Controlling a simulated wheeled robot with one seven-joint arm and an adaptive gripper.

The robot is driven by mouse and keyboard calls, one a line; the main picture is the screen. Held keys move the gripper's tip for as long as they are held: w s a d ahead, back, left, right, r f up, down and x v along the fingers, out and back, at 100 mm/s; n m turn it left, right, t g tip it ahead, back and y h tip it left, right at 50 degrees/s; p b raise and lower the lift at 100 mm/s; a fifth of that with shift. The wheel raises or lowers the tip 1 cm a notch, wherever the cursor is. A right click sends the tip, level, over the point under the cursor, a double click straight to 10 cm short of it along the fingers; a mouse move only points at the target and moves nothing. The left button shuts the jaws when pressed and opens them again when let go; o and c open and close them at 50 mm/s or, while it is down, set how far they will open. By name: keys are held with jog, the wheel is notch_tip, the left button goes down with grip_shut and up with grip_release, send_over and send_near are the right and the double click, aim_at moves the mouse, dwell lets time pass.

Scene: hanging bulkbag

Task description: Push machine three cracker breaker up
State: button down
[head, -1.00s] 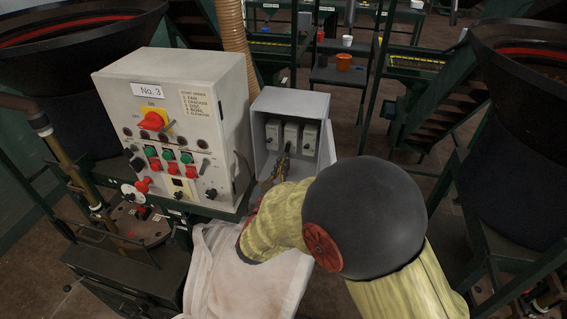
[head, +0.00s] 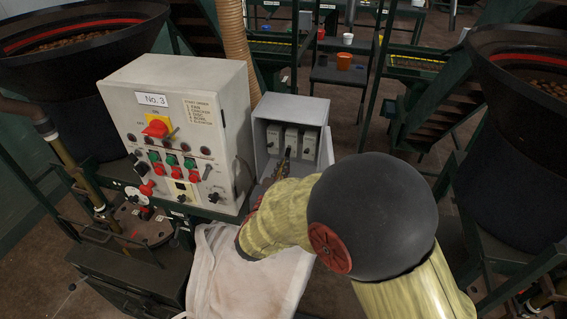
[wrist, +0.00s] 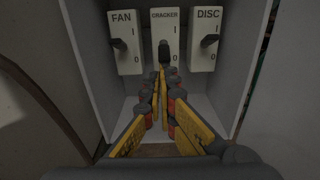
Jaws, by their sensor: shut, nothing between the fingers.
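The grey breaker box (head: 262,133) stands open to the right of the No. 3 panel. In the wrist view it holds three white breakers: FAN (wrist: 124,62), CRACKER (wrist: 175,28) and DISC (wrist: 203,62). The dark cracker lever (wrist: 164,52) juts toward the camera. My gripper (wrist: 160,76) is shut and empty, its yellow fingers pointing into the box with the tips right below the cracker lever. I cannot tell whether they touch it. In the head view the gripper (head: 286,158) reaches the middle breaker (head: 291,138), whose lower part is hidden behind it.
The No. 3 control panel (head: 185,125) with switches and buttons stands close on the left. The box side walls (wrist: 88,60) flank the gripper. A pale cloth bag (head: 235,275) hangs below. Dark hoppers (head: 75,70) stand at far left and right.

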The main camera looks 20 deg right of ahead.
jog(key=shift+s+r+p, duration=0.1)
jog(key=shift+r+p, duration=0.15)
jog(key=shift+p, duration=0.4)
jog(key=g+y+p, duration=0.1)
jog(key=p, duration=0.2)
jog(key=r+g+y+p, duration=0.1)
jog(key=g+p, duration=0.1)
jog(key=p, duration=0.1)
jog(key=s+r+g+y+p, duration=0.1)
jog(key=g+p, duration=0.1)
jog(key=p, duration=0.2)
jog(key=shift+a+r, duration=0.15)
jog(key=shift+a, duration=0.2)
jog(key=shift+r, duration=0.15)
jog(key=shift+w+r+p, duration=0.1)
jog(key=shift+r+p, duration=0.45)
jog(key=shift+r, duration=0.2)
